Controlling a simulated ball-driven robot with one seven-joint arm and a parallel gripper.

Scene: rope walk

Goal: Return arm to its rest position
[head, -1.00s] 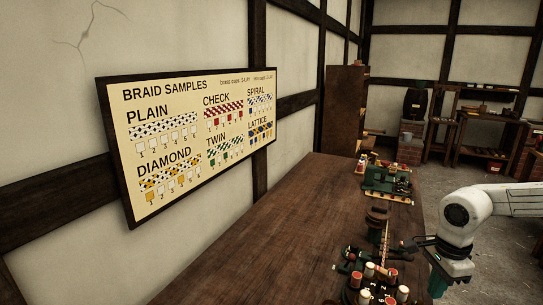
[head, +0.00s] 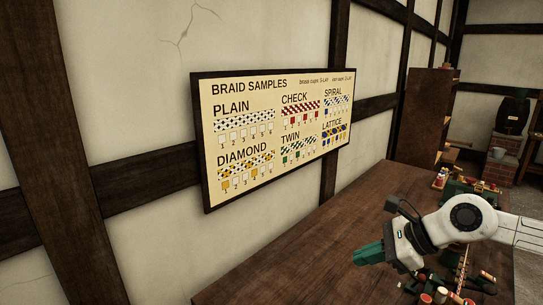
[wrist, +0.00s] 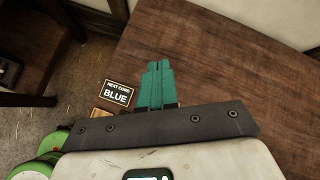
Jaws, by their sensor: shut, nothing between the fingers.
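My gripper (head: 369,254) is at the lower right of the head view, above the brown wooden bench (head: 300,262). Its green fingers point left, are shut together and hold nothing. In the wrist view my gripper (wrist: 157,66) also shows closed fingers over the bench top (wrist: 215,60). My white arm reaches in from the right and hides part of the bench and the braiding gear behind it.
A braid samples board (head: 275,130) hangs on the wall. Bobbins (head: 440,295) and a green machine (head: 462,190) stand on the bench. A card reading "NEXT CORD BLUE" (wrist: 117,94) lies near the bench edge. The left bench top is clear.

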